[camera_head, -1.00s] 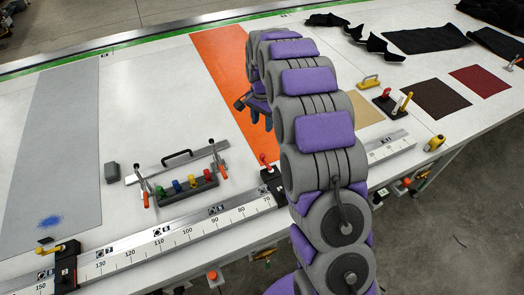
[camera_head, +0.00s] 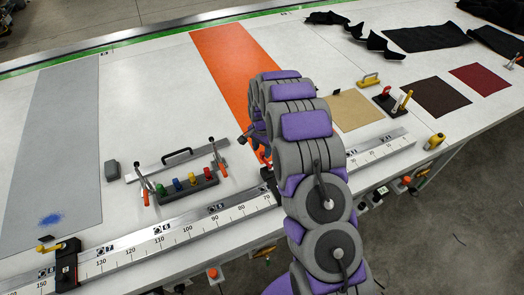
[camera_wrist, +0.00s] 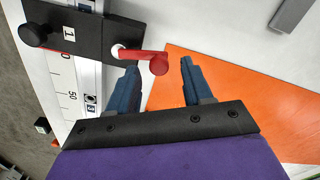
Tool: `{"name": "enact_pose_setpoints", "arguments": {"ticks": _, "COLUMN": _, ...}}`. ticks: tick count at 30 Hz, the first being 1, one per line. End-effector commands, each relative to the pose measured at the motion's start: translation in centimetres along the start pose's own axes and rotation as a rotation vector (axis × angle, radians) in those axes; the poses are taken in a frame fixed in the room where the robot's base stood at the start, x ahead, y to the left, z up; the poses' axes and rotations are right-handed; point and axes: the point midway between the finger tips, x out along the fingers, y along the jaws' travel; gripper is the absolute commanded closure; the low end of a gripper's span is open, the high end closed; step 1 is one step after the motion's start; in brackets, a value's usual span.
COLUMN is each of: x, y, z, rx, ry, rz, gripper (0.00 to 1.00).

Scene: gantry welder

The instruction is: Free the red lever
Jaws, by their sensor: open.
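The red lever (camera_wrist: 146,58) shows in the wrist view, mounted on a black clamp block (camera_wrist: 92,35) marked "1" that sits across the white ruler rail. The lever's round red end lies just beyond my fingertips, nearer the left one. My gripper (camera_wrist: 160,68) is open and empty, with its two blue fingers apart. I see no contact with the lever. In the head view my arm hides most of the lever and the clamp; a bit of red-orange (camera_head: 263,154) shows beside my gripper at the rail.
The ruler rail (camera_head: 190,236) runs along the table's front edge. A second clamp with a yellow lever (camera_head: 50,249) sits at its left end. A rack with colored knobs (camera_head: 185,187) and orange-handled clamps stands left of my gripper. An orange strip (camera_head: 225,70) lies behind it.

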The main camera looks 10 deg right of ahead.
Motion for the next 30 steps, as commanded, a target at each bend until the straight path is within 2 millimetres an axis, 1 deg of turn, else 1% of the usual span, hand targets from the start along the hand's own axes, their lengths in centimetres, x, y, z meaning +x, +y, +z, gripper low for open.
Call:
{"name": "enact_pose_setpoints", "arguments": {"ticks": 1, "x": 0.7, "y": 0.1, "z": 0.1, "rx": 0.000, "ry": -0.002, "rz": 0.003, "gripper": 0.50}}
{"name": "enact_pose_setpoints", "arguments": {"ticks": 3, "x": 1.2, "y": 0.1, "z": 0.1, "rx": 0.000, "ry": -0.002, "rz": 0.003, "gripper": 0.50}}
{"name": "enact_pose_setpoints", "arguments": {"ticks": 6, "x": 1.6, "y": 0.1, "z": 0.1, "rx": 0.000, "ry": -0.002, "rz": 0.002, "gripper": 0.50}}
{"name": "enact_pose_setpoints", "arguments": {"ticks": 15, "x": 1.7, "y": 0.0, "z": 0.0, "rx": 0.000, "ry": 0.000, "rz": 0.001, "gripper": 0.51}}
{"name": "enact_pose_setpoints", "arguments": {"ticks": 30, "x": 1.7, "y": 0.0, "z": 0.0, "rx": 0.000, "ry": 0.000, "rz": 0.000, "gripper": 0.99}}
